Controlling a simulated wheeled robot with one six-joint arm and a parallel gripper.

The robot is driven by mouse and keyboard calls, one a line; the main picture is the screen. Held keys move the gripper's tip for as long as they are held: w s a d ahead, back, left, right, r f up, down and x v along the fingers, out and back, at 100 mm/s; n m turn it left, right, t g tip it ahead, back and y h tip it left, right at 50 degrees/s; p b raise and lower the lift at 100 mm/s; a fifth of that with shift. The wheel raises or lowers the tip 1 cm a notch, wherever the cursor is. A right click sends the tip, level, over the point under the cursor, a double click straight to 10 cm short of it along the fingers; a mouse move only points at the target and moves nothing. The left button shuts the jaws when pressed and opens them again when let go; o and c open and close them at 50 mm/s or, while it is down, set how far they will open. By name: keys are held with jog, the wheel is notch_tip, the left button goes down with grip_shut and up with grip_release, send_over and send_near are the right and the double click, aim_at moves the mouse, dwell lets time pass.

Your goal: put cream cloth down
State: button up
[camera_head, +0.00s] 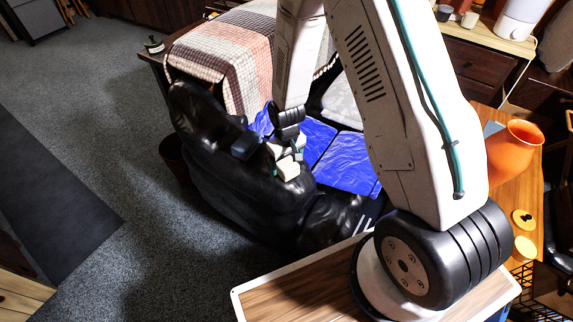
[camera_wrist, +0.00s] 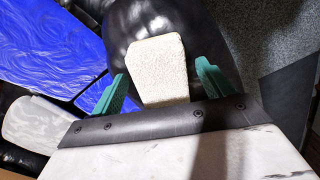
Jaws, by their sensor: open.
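The cream cloth (camera_wrist: 158,66) shows in the wrist view as a small, pale, textured piece lying against the black leather of a sofa (camera_head: 240,185). The cloth also shows in the head view (camera_head: 288,170), on top of the sofa's near black side. My gripper (camera_wrist: 161,72) is open, with one green finger to the left of the cloth and one to the right. Gaps show between the cloth and both fingertips. The cloth's lower end is hidden behind the gripper's dark front edge. In the head view my gripper (camera_head: 287,158) is right at the cloth.
Blue cushions (camera_head: 345,165) cover the sofa seat, with a pale cushion (camera_wrist: 36,124) beside them. A checked blanket (camera_head: 225,60) drapes a surface behind. An orange pot (camera_head: 514,150) stands on a wooden table (camera_head: 503,208) at right. Grey carpet (camera_head: 100,110) at left is largely clear.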

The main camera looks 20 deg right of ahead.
notch_tip(320, 180, up, 11)
notch_tip(320, 180, up, 11)
send_over(286, 163)
jog(key=s+d, duration=0.1)
jog(key=s, duration=0.2)
jog(key=s+d+r+m, duration=0.1)
jog(key=s+r, duration=0.8)
jog(key=s, duration=0.2)
jog(key=s+d+r+m+t, duration=0.1)
jog(key=s+r, duration=0.8)
jog(key=s, duration=0.3)
jog(key=shift+s+r, duration=0.2)
jog(key=shift+r, duration=0.15)
jog(key=shift+o, duration=0.5)
